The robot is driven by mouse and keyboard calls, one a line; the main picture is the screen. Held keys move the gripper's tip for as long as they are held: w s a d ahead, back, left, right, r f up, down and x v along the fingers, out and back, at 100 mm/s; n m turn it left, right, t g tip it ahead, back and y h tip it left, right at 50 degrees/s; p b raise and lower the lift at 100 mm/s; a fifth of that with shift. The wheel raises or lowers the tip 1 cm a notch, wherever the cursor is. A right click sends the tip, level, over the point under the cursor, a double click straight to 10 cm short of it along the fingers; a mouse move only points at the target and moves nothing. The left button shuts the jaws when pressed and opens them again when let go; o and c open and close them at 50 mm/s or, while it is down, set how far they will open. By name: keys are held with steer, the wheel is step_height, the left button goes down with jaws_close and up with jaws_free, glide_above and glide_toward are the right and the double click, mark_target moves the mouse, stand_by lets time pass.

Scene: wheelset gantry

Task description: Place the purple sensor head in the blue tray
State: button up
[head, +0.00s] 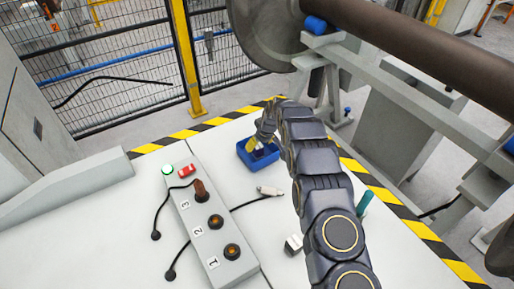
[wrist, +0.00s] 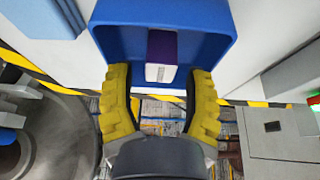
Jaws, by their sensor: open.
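The blue tray (wrist: 215,30) fills the top middle of the wrist view, and it also shows in the head view (head: 245,157) beyond the control box. The purple sensor head (wrist: 162,46), a small block with a pale grey end, lies inside the tray, apart from its side walls. My gripper (wrist: 158,84) is open, its yellow fingers spread at the tray's near edge with nothing held between them. The sensor head is in front of the gap between the fingertips. In the head view my gripper (head: 258,142) is over the tray, and my arm partly covers that area.
A grey control box (head: 212,232) with numbered sockets stands left of my arm. A white connector (head: 268,190) on a black cable, a small white block (head: 293,243) and a teal cylinder (head: 365,203) are on the table. Striped edging borders the table; a wheelset axle (head: 415,52) lies beyond.

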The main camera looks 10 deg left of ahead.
steer(key=v, duration=0.7)
steer(key=shift+r, duration=0.35)
steer(key=shift+s+d, duration=0.15)
steer(key=shift+s, duration=0.05)
steer(key=s+d+r+m+g+h, duration=0.15)
steer(key=s+d+r+m, duration=0.25)
steer(key=s+d+r, duration=0.95)
steer(key=s+d+r+m+g, duration=0.1)
steer(key=s+d, duration=0.2)
steer(key=s, duration=0.7)
steer(key=s+d+r+m+g+h, duration=0.1)
steer(key=s+d+r+m, duration=0.1)
steer(key=s, duration=0.8)
steer(key=s+d+r+m+g+h, duration=0.1)
steer(key=s+d, duration=0.3)
steer(key=s, duration=0.6)
steer(key=shift+s+r+m, duration=0.4)
steer(key=shift+r+m, duration=0.1)
steer(key=shift+m, duration=0.1)
steer(key=shift+d, duration=0.15)
